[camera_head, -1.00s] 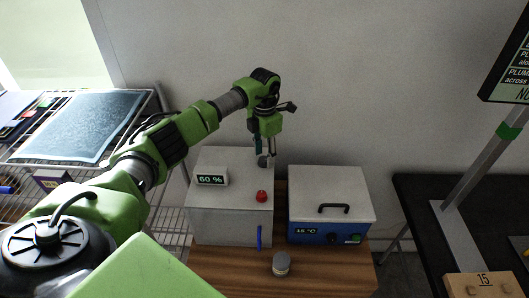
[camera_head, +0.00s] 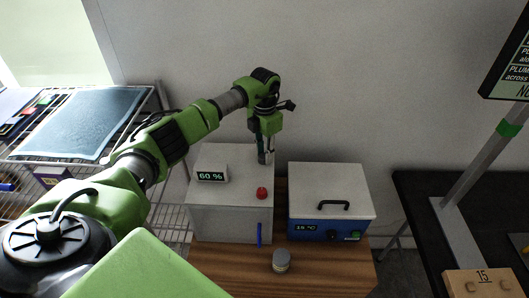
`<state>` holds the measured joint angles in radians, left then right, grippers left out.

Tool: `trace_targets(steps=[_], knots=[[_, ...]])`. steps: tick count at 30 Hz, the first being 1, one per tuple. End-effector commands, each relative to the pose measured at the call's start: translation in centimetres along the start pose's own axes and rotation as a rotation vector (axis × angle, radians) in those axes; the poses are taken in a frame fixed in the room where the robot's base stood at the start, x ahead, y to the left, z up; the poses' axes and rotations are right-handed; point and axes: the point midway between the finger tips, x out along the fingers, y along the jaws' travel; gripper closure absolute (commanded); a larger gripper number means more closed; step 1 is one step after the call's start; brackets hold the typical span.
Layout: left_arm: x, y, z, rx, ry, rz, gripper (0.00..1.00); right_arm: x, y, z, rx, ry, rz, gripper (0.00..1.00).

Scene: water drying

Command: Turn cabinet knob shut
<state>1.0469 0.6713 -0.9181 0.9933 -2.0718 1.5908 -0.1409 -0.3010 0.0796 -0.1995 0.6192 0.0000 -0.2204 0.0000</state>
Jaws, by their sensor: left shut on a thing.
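A pale grey cabinet (camera_head: 230,222) with a display reading 60 % and a red knob (camera_head: 262,193) on its top stands on the wooden table. A blue upright handle (camera_head: 259,235) shows at its front right edge. My left gripper (camera_head: 265,157) points down at the back right of the cabinet top, behind the red knob and apart from it. Its fingers are shut on a small dark knob there, which they mostly hide. My right gripper is out of view.
A white and blue box (camera_head: 320,229) with a black handle and a 15 °C display stands to the right of the cabinet. A small grey-lidded jar (camera_head: 281,261) stands in front. A wire rack (camera_head: 165,215) is at left, a black table (camera_head: 420,215) at right.

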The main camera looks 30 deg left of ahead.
Motion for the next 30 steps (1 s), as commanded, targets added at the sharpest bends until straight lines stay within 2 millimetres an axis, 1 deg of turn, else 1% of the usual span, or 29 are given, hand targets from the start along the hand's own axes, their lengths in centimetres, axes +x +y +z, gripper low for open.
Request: trace_targets(steps=[8,20,30], knots=[[0.0,0.1,0.0,-0.192,0.0,0.001,0.97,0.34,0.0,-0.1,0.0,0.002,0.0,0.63],[-0.08,0.26,-0.04,-0.571,-0.002,0.001,0.97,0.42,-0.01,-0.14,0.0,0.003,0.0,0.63],[-0.13,0.32,-0.12,-0.893,-0.001,0.0,0.97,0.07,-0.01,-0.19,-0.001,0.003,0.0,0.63]])
